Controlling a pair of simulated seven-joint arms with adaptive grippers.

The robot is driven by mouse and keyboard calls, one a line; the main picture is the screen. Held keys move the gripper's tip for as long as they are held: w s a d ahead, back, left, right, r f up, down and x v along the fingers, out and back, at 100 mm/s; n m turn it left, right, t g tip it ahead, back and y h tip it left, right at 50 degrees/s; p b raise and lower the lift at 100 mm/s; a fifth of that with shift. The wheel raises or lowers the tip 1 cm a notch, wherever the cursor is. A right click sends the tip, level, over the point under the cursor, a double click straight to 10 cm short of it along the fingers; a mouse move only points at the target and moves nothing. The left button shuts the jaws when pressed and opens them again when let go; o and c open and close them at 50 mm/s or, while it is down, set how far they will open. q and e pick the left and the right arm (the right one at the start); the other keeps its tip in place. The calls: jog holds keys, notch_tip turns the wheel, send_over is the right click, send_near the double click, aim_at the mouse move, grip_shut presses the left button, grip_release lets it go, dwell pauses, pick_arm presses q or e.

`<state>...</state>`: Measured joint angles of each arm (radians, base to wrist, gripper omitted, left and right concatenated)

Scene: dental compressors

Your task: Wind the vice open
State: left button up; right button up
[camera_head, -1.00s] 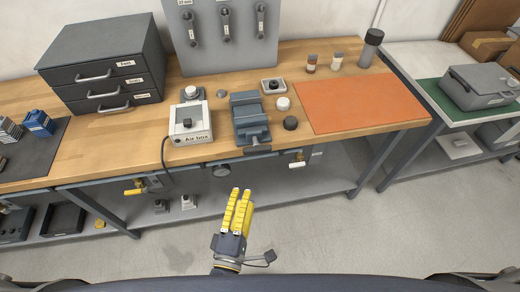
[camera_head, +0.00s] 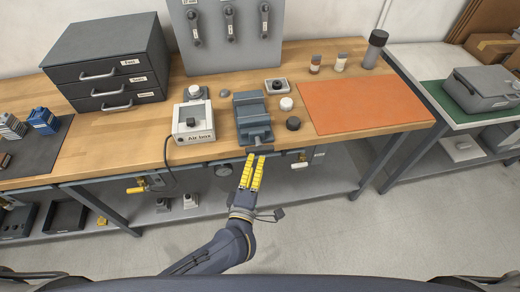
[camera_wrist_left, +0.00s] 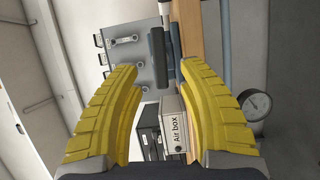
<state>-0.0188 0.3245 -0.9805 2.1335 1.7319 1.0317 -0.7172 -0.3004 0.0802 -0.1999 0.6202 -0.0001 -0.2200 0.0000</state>
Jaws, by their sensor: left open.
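The grey-blue vice (camera_head: 252,118) stands near the front edge of the wooden bench in the head view. Its front end, with a dark handle part (camera_head: 262,149), reaches the bench edge. My left gripper (camera_head: 256,157) is open and empty, its yellow fingertips just in front of and below the vice's front end. Whether they touch it I cannot tell. In the left wrist view the two fingers (camera_wrist_left: 173,85) are spread apart, and the vice (camera_wrist_left: 162,55) shows beyond and above the gap. The vice's jaw gap is hard to make out. My right gripper is not in view.
The Air box (camera_head: 193,120) stands left of the vice, with its cable over the bench edge. A black knob (camera_head: 293,123) and a white-topped piece (camera_head: 286,103) sit to the right. A gauge (camera_head: 223,170) and yellow-handled valves hang below the edge. The orange mat (camera_head: 362,105) is clear.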

aim_at(259, 153)
pick_arm(q)
jog(key=shift+x, duration=3.1)
grip_shut()
